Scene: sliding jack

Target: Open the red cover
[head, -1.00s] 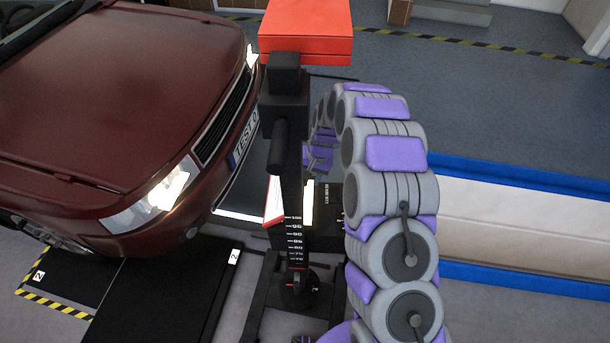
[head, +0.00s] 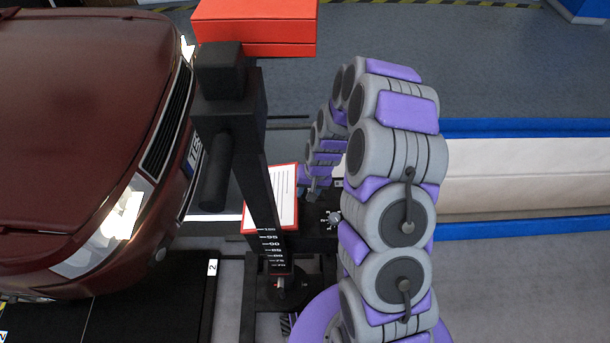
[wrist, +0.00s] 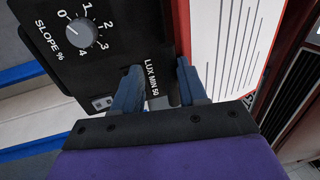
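I cannot tell whether this panel belongs to the cover. My gripper (wrist: 158,70) is open and empty in the wrist view, its two blue fingers apart in front of a black panel (wrist: 110,45) marked LUX MIN 50. Contact cannot be told. In the head view my arm partly hides the gripper.
A dark red car (head: 90,130) stands close on the left. A black handle (head: 215,170) sticks out from the post. A white and blue ramp (head: 520,180) lies at right. Grey floor (head: 510,65) is free behind it.

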